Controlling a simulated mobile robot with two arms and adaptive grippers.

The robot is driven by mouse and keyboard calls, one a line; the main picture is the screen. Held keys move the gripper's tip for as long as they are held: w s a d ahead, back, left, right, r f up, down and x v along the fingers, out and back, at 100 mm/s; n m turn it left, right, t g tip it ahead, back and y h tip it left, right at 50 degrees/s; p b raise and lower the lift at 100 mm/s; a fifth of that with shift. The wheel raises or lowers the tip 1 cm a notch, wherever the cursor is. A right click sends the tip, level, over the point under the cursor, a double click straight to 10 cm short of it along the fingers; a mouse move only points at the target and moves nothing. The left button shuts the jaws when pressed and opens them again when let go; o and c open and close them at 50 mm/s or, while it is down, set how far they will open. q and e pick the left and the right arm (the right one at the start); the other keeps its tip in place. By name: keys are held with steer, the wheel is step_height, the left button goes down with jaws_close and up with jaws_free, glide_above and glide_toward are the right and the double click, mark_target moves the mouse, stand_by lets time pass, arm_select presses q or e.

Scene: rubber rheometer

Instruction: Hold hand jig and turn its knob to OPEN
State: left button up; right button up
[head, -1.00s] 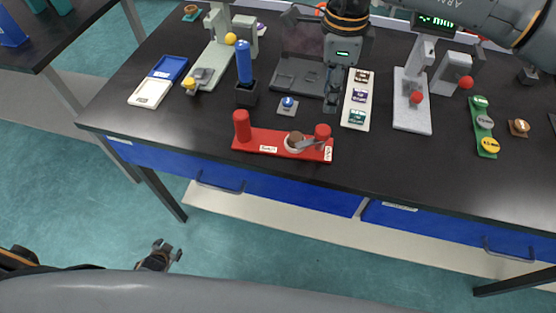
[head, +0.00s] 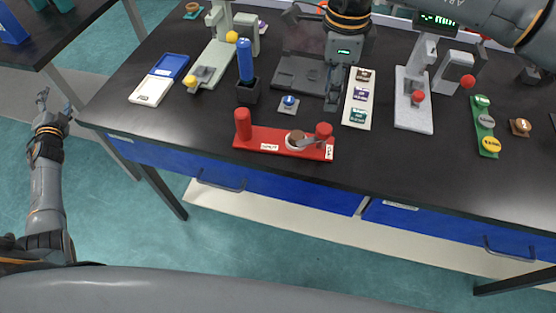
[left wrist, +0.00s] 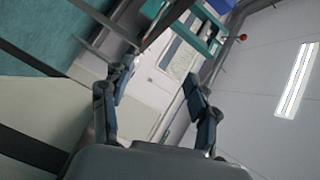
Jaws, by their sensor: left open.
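The red hand jig (head: 268,141) lies on the black bench near its front edge, with an upright red post at each end. Its knob (head: 308,141) is a grey lever on a round brown and white seat, beside the right post; the lever points right, toward that post. Small white labels on the jig are too small to read. My left gripper (head: 54,103) is open and empty, off the bench's left end, well away from the jig. In the left wrist view its open fingers (left wrist: 155,82) frame only room background. My right gripper (head: 334,92) points down over the bench behind the jig; its fingertips are unclear.
Behind the jig stand a blue-handled tool in a black holder (head: 247,92), a small blue button block (head: 289,104) and a white strip of labelled pots (head: 358,98). A grey stand (head: 414,110) is at right. Bench surface left of the jig is clear.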

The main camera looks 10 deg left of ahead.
arm_select(q)
step_height(320, 180, up, 14)
steer(key=w+a+f+m+t+y, duration=0.1)
steer(key=w+m+t, duration=0.1)
steer(key=w+m, duration=0.1)
steer(key=w+d+f+m+y, duration=0.1)
steer(key=d, duration=0.7)
steer(key=w+d+f+m+g+y, duration=0.1)
steer(key=w+d, duration=0.1)
steer(key=d, duration=0.6)
steer(key=w+d+f+m+y, duration=0.1)
steer(key=w+d+y, duration=0.1)
steer(key=d, duration=0.6)
steer(key=shift+d+f+g, duration=0.25)
steer(key=shift+g, duration=0.05)
steer(key=s+d+r+n+g+y, duration=0.25)
steer(key=s+d, duration=0.45)
steer(key=d, duration=0.6)
steer(key=s+d+r+n+g+y, duration=0.2)
steer(key=s+d+r+n+y, duration=0.2)
steer(key=s+d, duration=0.55)
steer(key=m+t+h, duration=0.2)
steer(key=m+h, duration=0.6)
steer(key=m, duration=1.2)
glide_toward(247, 126)
steer(key=x, duration=1.1)
steer(key=shift+w+a, duration=0.25)
steer(key=shift+a, duration=0.05)
